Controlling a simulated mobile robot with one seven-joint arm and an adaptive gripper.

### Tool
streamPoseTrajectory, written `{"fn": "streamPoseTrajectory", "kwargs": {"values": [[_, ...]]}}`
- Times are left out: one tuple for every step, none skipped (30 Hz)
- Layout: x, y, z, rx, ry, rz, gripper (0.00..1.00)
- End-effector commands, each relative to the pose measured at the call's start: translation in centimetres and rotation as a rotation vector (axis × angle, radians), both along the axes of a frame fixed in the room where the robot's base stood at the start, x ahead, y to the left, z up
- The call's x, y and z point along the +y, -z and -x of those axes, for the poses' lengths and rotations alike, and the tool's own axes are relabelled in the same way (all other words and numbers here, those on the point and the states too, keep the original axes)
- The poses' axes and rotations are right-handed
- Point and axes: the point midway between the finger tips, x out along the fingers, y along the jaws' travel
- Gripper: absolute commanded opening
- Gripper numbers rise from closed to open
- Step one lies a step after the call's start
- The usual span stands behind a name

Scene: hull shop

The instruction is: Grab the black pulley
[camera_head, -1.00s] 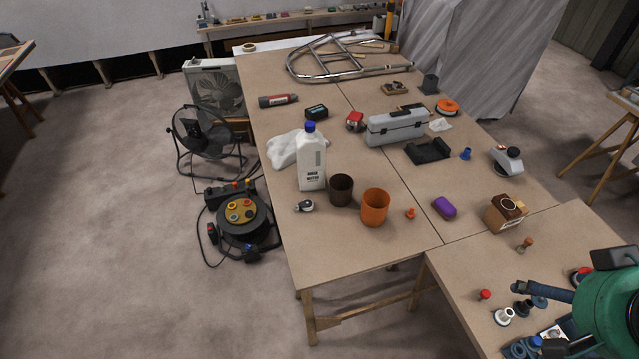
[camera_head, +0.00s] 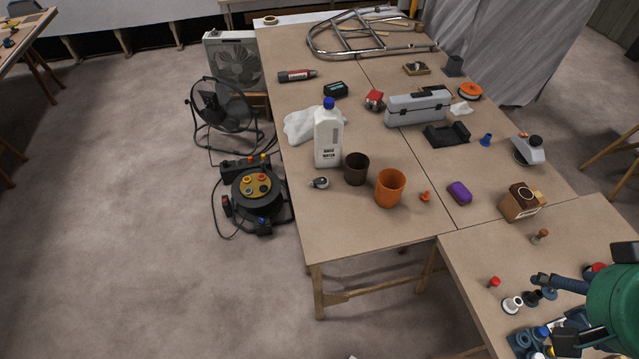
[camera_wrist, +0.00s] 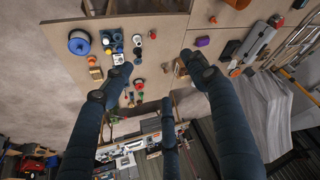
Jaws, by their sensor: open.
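A small black spool-shaped piece (camera_head: 533,298), which looks like the black pulley, stands on the near right table (camera_head: 470,262). It is beside a white ringed spool (camera_head: 512,304). My gripper (camera_head: 550,312) reaches in from the right edge, over or close beside these small parts; the exact gap is unclear, and the fingers partly hide the group. In the wrist view the dark fingers of my gripper (camera_wrist: 157,68) are spread wide with nothing between them. Small parts on a table lie beyond the fingertips there; I cannot tell surely which is the pulley.
The long table holds an orange cup (camera_head: 390,187), a brown cup (camera_head: 356,168), a white bottle (camera_head: 328,138), a purple piece (camera_head: 459,193) and a brown box (camera_head: 521,201). Floor on the left is open.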

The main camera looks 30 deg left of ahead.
Motion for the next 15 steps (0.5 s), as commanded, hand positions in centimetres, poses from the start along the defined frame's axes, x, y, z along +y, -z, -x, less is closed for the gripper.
{"fn": "streamPoseTrajectory", "kwargs": {"values": [[0.0, 0.0, 0.0, 0.000, 0.000, 0.000, 0.58], [0.0, 0.0, 0.0, 0.000, 0.000, 0.000, 0.58], [0.0, 0.0, 0.0, 0.000, 0.000, 0.000, 0.58], [0.0, -0.1, -0.1, 0.000, 0.000, -0.001, 0.58], [0.1, -0.1, -0.2, 0.001, 0.001, -0.002, 0.58], [0.1, -0.2, -0.3, 0.002, 0.002, -0.003, 0.58], [0.2, -0.2, -0.4, 0.003, 0.003, -0.005, 0.58], [0.3, -0.3, -0.6, 0.005, 0.004, -0.007, 0.58], [0.4, -0.5, -0.9, 0.008, 0.006, -0.010, 0.58], [0.5, -0.6, -1.2, 0.010, 0.008, -0.012, 0.58], [0.6, -0.7, -1.5, 0.013, 0.012, -0.016, 0.58], [0.8, -0.9, -1.9, 0.017, 0.016, -0.022, 0.58], [1.0, -1.1, -2.4, 0.021, 0.020, -0.027, 0.58], [1.2, -1.3, -2.8, 0.025, 0.024, -0.031, 0.58], [1.5, -1.5, -3.4, 0.031, 0.029, -0.038, 0.58]]}}
